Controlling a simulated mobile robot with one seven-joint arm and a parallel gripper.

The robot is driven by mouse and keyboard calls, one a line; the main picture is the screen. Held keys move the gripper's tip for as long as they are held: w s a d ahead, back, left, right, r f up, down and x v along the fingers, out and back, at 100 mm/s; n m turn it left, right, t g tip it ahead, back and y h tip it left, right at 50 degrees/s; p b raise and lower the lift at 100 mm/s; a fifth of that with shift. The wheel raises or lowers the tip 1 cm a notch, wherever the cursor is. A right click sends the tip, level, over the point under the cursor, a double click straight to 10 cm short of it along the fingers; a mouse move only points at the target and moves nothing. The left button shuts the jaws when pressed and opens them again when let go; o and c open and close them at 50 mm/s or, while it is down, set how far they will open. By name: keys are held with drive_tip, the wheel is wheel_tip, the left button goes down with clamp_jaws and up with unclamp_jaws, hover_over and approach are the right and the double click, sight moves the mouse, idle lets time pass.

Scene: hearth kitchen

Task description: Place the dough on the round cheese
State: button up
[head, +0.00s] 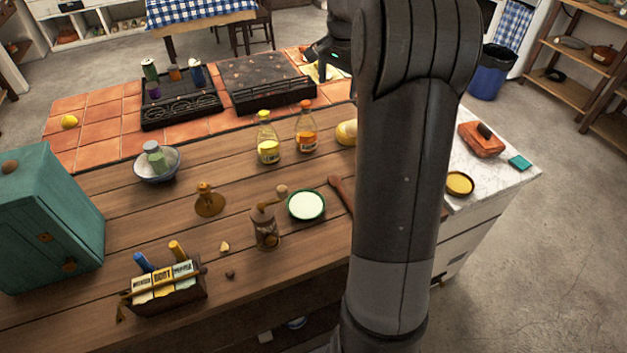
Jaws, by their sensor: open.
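A pale yellow rounded lump (346,132), which looks like the dough, sits on the wooden counter. My arm hides its right side. A flat yellow disc with a darker rim (459,184), possibly the round cheese, lies on the white marble top right of my arm. It is too small to be sure which is which. My gripper (318,60) shows only in part at the top, beyond the lump and near the right end of the black griddle. It is open, and I see nothing held in it.
An oil bottle (268,142) and an orange-capped bottle (306,131) stand left of the lump. A white bowl (306,205) and wooden spoon (341,196) lie nearer. A terracotta-coloured block (481,140) and teal item (520,162) share the marble. The black griddle (270,80) stands behind.

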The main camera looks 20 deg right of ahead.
drive_tip(key=s+a+r+n+t, duration=0.1)
drive_tip(key=s+a+r+n, duration=0.25)
drive_tip(key=s+a, duration=0.4)
drive_tip(key=s+a+r+n+t, duration=0.1)
drive_tip(key=s+a+r+n, duration=0.25)
drive_tip(key=s+a, duration=0.4)
drive_tip(key=s+a+f+n, duration=0.2)
drive_tip(key=s+a, duration=0.1)
drive_tip(key=s, duration=0.6)
drive_tip(key=s+a+f+n+t, duration=0.1)
drive_tip(key=s+a+f+n, duration=0.2)
drive_tip(key=s, duration=0.5)
drive_tip(key=shift+s+a+t, duration=0.25)
drive_tip(key=shift+s+t, duration=0.05)
drive_tip(key=shift+s, duration=0.1)
drive_tip(key=shift+r, duration=0.1)
